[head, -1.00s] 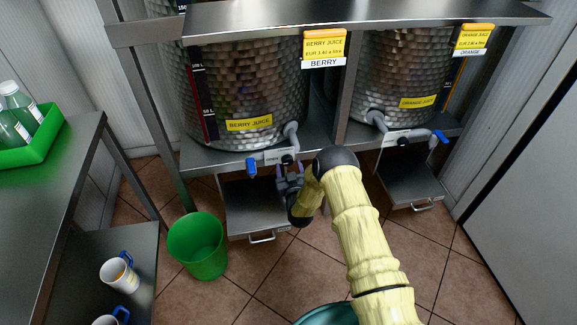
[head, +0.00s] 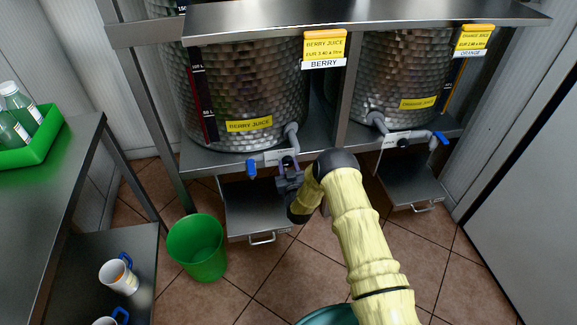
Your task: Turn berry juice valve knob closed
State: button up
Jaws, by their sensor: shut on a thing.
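The berry juice tank (head: 245,90) is a hammered metal drum with a yellow BERRY JUICE label, on the left of the rack. Its tap pipe (head: 292,134) comes down at the lower right of the tank. A dark valve knob (head: 288,161) sits below the pipe, beside a small white plate (head: 270,158). A blue spout end (head: 251,169) points down at the left of the tap. My gripper (head: 287,172) is at the knob from below and in front, shut on it. The fingers partly hide the knob, and its exact turn angle is too small to read.
The orange juice tank (head: 398,80) with its own blue-ended tap (head: 441,138) stands to the right. A metal drip shelf (head: 255,205) is below the berry tap. A green bin (head: 197,248) stands on the floor. A steel table (head: 45,200) is at the left.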

jog(key=shift+d+m, duration=0.1)
jog(key=shift+m, duration=0.2)
jog(key=m+b, duration=0.1)
jog(key=m, duration=0.3)
jog(key=m+b, duration=0.1)
jog(key=m, duration=0.3)
jog(key=shift+f, duration=0.1)
jog(key=m+b, duration=0.1)
jog(key=m, duration=0.3)
jog(key=shift+d+b, duration=0.1)
jog(key=shift+b, duration=0.25)
jog(key=m+b, duration=0.1)
jog(key=m, duration=0.3)
jog(key=shift+m+g+b, duration=0.3)
jog(key=shift+m, duration=0.1)
jog(key=o, duration=1)
